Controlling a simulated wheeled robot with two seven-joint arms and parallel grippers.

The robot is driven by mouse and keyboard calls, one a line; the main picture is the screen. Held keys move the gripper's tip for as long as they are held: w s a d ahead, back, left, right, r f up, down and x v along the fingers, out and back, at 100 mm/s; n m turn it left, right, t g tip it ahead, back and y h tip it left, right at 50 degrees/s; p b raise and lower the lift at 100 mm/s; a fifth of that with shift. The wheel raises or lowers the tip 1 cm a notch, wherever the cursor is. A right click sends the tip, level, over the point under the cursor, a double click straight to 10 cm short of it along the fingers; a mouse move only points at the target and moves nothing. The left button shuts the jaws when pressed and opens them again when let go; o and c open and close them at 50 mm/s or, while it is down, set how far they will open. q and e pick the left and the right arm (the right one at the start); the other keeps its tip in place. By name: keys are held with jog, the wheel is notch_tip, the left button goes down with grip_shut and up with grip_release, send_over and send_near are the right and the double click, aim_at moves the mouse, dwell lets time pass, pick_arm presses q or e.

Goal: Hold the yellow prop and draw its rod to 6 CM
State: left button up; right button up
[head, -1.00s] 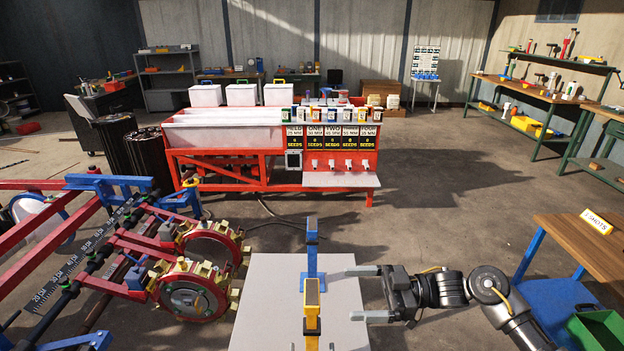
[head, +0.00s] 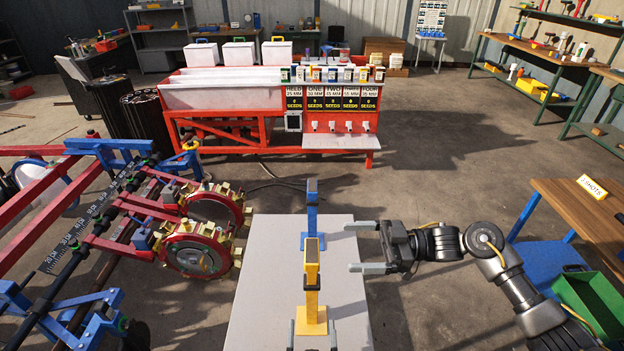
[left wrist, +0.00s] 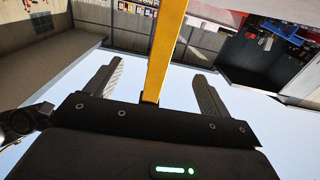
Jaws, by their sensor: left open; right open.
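The yellow prop (head: 312,270) stands upright on a yellow base on the pale table (head: 262,290), with a dark band around its post and a dark top. A blue prop (head: 312,214) stands behind it. My left gripper (head: 312,339) is open at the bottom edge, on the near side of the yellow prop. In the left wrist view, the yellow post (left wrist: 167,45) runs between the spread fingers of this gripper (left wrist: 158,74), with gaps on both sides. My right gripper (head: 352,246) is open and empty, right of both props. No rod marking is readable on the yellow prop.
A red-framed planter with discs (head: 198,250) and a centimetre scale stands close on the left. A red seed stand (head: 340,118) is at the back. A wooden table (head: 570,205) and green bin (head: 595,305) are at right. Open floor lies beyond my right arm.

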pick_arm(q)
jog(key=shift+s, duration=0.35)
jog(key=o, duration=0.4)
jog(key=s, duration=1.2)
